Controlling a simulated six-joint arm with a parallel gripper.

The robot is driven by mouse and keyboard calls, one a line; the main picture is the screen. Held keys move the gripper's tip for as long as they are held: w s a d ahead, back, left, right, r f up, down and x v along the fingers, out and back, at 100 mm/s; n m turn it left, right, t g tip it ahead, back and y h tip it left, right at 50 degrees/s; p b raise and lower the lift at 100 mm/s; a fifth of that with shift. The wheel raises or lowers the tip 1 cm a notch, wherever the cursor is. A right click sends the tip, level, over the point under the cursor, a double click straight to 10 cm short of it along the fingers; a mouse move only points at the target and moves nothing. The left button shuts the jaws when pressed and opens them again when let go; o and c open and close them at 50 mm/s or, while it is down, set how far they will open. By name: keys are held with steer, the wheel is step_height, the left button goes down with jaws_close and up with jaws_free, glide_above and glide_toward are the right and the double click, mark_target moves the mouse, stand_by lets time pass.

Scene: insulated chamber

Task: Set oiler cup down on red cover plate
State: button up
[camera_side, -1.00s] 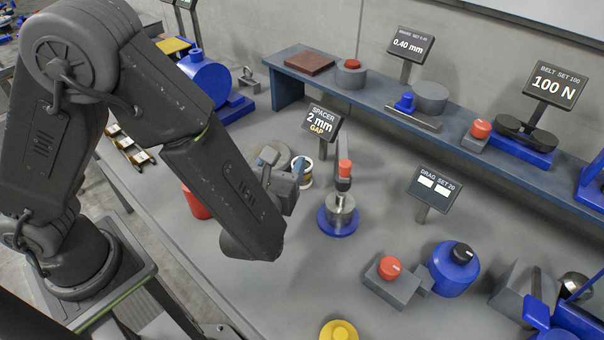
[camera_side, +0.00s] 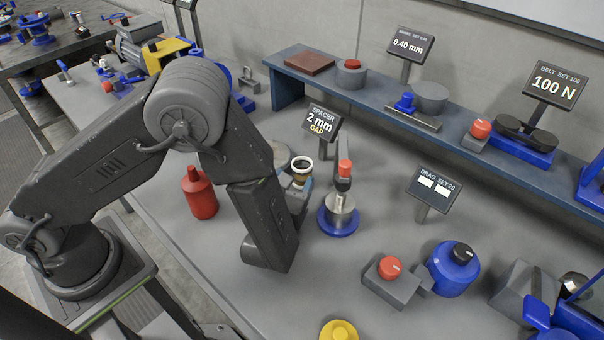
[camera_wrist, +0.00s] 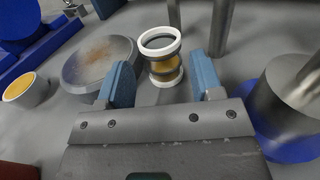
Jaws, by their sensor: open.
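The oiler cup (camera_side: 301,168) is a small amber-and-clear cylinder with white rims at top and bottom. It is upright by my gripper (camera_side: 296,187) in the side view. In the wrist view the oiler cup (camera_wrist: 162,58) stands just beyond and between the two blue fingers of my gripper (camera_wrist: 162,80). The fingers are apart, with a visible gap on each side of it. Its lower part is partly hidden by my gripper in the side view. The red cover plate (camera_side: 309,63) is a flat dark-red square lying on the left end of the raised blue shelf.
A metal post assembly on a blue base (camera_side: 338,220) stands close right of my gripper. A round brown-grey disc (camera_wrist: 100,62) lies left of the cup. The spacer sign (camera_side: 321,123) stands behind. A red bottle (camera_side: 199,192) is at left. A grey block with red cap (camera_side: 351,74) sits beside the plate.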

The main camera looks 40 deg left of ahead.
mark_target(299, 172)
steer(key=shift+x, duration=1.95)
steer(key=c, duration=0.8)
steer(key=shift+c, duration=0.7)
steer(key=shift+r, duration=0.15)
